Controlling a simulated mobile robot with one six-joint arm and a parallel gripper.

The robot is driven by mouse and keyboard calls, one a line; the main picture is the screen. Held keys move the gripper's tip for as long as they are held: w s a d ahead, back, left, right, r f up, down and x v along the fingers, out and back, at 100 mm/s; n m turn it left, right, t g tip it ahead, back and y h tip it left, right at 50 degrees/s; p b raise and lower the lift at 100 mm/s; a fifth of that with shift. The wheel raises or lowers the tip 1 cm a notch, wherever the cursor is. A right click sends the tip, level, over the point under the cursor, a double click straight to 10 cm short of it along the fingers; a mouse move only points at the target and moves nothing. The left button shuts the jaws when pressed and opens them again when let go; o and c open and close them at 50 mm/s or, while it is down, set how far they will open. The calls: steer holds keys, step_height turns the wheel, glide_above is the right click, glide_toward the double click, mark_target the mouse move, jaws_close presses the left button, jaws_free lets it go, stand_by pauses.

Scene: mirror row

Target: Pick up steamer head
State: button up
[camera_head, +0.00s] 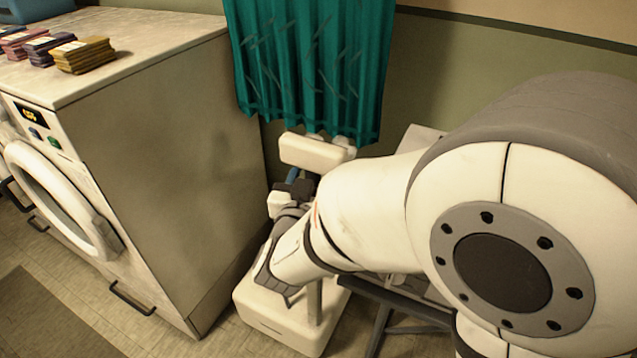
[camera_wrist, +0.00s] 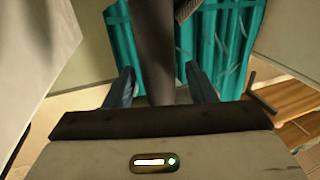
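A pale cream block (camera_head: 315,152), which looks like the steamer head, sits in front of the teal cloth in the head view. Below it stands a cream base (camera_head: 275,318) with a post. My gripper (camera_head: 293,175) is just below the block, partly hidden by my arm. In the wrist view my gripper (camera_wrist: 158,70) has its two blue fingers apart. A dark grey upright piece (camera_wrist: 156,45) runs between them, with gaps showing on both sides. I cannot tell whether it is the steamer's handle or its post.
A washing machine (camera_head: 165,170) stands at left, with folded cloth stacks (camera_head: 83,55) on top. A teal curtain (camera_head: 300,60) hangs behind against the green wall. In the wrist view a brown wooden surface (camera_wrist: 298,103) lies at right.

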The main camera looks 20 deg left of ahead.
mark_target(312, 143)
jaws_close()
stand_by(0.3)
steer(key=shift+r, duration=0.1)
step_height(312, 143, up, 10)
steer(key=p, duration=0.3)
steer(key=shift+r, duration=0.15)
stand_by(0.6)
